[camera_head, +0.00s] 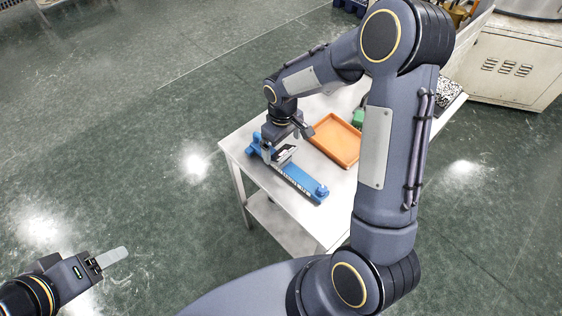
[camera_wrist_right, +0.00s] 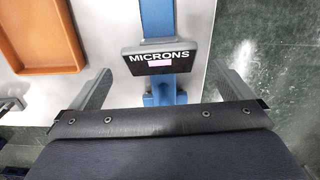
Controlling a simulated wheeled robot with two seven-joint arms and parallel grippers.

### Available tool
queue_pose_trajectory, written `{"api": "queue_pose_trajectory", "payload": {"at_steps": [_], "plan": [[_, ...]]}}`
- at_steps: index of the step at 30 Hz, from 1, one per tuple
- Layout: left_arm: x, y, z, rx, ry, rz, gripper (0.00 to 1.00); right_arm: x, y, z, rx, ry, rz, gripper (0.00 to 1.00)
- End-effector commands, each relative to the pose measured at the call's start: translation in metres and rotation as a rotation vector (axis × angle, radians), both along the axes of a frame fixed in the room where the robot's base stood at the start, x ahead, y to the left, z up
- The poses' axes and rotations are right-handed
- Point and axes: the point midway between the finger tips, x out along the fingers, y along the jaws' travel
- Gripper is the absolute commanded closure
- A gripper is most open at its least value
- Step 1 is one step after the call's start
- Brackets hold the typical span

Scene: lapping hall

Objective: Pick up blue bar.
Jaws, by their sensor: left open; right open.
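The blue bar (camera_head: 296,180) lies flat along the near left edge of the white table, with raised blue ends. My right gripper (camera_head: 283,148) is open above the bar's far left part. In its wrist view its fingers stand on either side of the bar and block, with visible gaps. Whether the fingertips reach bar height is unclear. My left gripper (camera_head: 110,259) is open, empty and away from the table, over the floor.
An orange tray (camera_head: 336,140) lies on the white table (camera_head: 237,148) behind the bar; its corner shows left in the wrist view. A green object (camera_head: 358,118) is beside the tray, partly hidden by my right arm. A cream cabinet (camera_head: 508,68) stands behind. Floor to the left is clear.

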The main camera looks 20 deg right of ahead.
Motion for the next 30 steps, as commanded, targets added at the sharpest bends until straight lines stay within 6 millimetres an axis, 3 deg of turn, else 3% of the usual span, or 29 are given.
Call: {"api": "queue_pose_trajectory", "payload": {"at_steps": [12,20,30], "plan": [[0.0,0.0,-0.037,0.0,0.0,0.0,0.41,0.0,0.0,-0.056,0.001,0.001,-0.002,0.0],[0.0,0.0,-0.036,0.0,0.0,0.0,0.41,0.0,0.001,-0.057,0.001,0.0,-0.002,0.0],[0.0,0.0,-0.036,0.0,0.0,0.0,0.41,0.0,0.001,-0.057,0.001,0.0,-0.002,0.43]]}}
